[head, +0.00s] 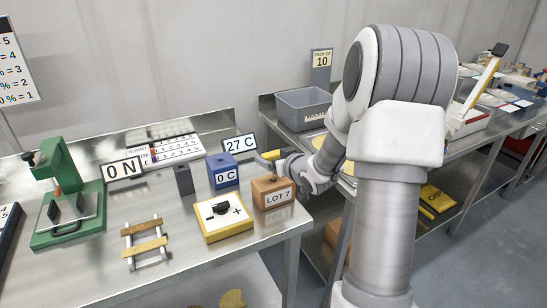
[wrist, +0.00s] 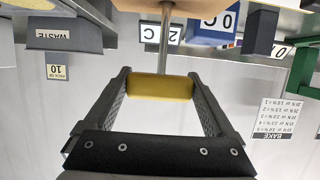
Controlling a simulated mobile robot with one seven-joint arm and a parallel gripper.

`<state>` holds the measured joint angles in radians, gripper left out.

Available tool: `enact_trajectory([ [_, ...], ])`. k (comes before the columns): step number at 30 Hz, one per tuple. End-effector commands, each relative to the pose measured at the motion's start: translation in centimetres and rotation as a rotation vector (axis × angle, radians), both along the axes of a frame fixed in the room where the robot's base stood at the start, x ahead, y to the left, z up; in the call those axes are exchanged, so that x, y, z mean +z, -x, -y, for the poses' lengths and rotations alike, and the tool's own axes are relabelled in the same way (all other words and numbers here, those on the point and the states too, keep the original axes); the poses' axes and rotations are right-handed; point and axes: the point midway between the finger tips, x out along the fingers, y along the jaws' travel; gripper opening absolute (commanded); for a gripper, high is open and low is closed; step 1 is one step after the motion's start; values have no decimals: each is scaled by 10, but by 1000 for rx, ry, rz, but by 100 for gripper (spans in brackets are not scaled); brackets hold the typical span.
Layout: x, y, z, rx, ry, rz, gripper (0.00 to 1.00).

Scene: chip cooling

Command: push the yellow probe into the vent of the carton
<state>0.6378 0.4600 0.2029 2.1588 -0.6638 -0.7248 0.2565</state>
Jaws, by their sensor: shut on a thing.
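My gripper (head: 274,160) is shut on the yellow handle of the probe (head: 269,155), just behind and above the brown carton marked LOT 7 (head: 272,193). In the wrist view, which is upside down, the yellow handle (wrist: 160,87) lies crosswise between both fingers of my gripper (wrist: 160,80). A thin metal rod (wrist: 164,40) runs from the handle toward the top of that view.
A blue block marked 0 C (head: 222,172) and a yellow-and-white knob box (head: 222,217) stand left of the carton. The 27 C sign (head: 239,146) is behind. A wooden rack (head: 145,243) and green press (head: 70,205) are further left. A grey bin (head: 303,107) stands on the right bench.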

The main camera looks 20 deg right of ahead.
Motion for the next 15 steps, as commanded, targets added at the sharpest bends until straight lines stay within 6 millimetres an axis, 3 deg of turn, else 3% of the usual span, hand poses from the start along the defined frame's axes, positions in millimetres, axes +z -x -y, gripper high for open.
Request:
enact_trajectory([
  [15, -14, 0, 0, 0, 0, 0, 25],
])
